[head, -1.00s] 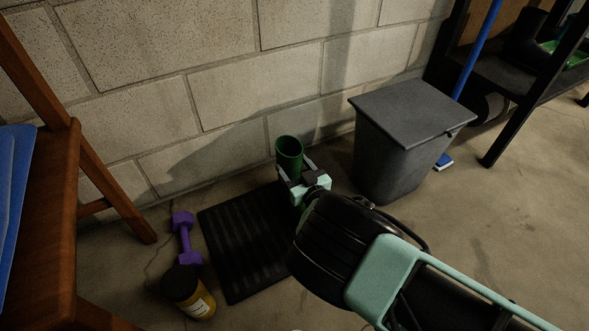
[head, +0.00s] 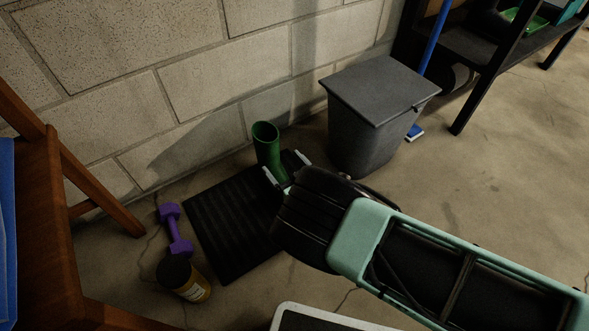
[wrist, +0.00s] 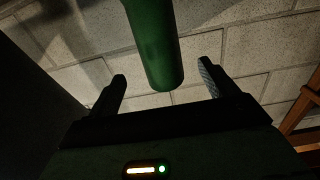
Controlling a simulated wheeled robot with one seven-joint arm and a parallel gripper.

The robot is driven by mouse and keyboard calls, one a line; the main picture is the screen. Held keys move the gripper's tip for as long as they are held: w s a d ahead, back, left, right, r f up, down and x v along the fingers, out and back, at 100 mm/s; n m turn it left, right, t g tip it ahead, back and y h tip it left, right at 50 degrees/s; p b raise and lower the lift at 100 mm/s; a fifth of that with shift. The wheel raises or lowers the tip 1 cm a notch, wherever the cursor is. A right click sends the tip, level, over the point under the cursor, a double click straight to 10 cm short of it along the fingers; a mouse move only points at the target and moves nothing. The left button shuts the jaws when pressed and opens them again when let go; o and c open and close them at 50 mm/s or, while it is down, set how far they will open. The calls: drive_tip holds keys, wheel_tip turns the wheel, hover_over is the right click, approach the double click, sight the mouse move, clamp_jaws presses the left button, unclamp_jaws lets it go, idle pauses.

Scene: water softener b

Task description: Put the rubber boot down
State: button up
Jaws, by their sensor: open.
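The green rubber boot (head: 266,148) stands upright at the back end of the black ribbed mat (head: 222,228), close to the block wall. Its foot is hidden behind my gripper and arm. My gripper (head: 284,164) is open, with its two fingers spread just in front of the boot. In the wrist view the boot's green shaft (wrist: 155,45) shows beyond and between the open fingertips of my gripper (wrist: 163,75), with clear gaps on both sides.
A grey lidded bin (head: 372,115) stands right of the boot. A purple dumbbell (head: 176,230) and a yellow jar with a black lid (head: 183,278) lie left of the mat. A wooden chair (head: 75,210) is at far left. A dark shelf (head: 480,60) is at upper right.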

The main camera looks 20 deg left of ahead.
drive_tip(key=shift+p+v, duration=1.1)
drive_tip(key=shift+v, duration=1.65)
drive_tip(key=w+d+r+m+h, duration=0.1)
drive_tip(key=w+r+m+h, duration=0.4)
drive_tip(key=w+r+h, duration=0.15)
drive_tip(key=s+d+r+m+g+h, duration=0.1)
drive_tip(key=s+d+r+g+h, duration=0.2)
drive_tip(key=r, duration=0.8)
drive_tip(key=s+d+r+n+g+h, duration=0.1)
drive_tip(key=s+d+r+g, duration=0.3)
drive_tip(key=s+d+r, duration=0.5)
drive_tip(key=s+d+r+n+g+h, duration=0.2)
drive_tip(key=s+d+r+g, duration=0.2)
drive_tip(key=s+d+r, duration=0.5)
drive_tip(key=s+d, duration=0.4)
drive_tip(key=s, duration=0.3)
drive_tip(key=shift+s+d+n+g+h, duration=0.2)
drive_tip(key=shift+n+g+h, duration=0.1)
drive_tip(key=shift+h, duration=0.05)
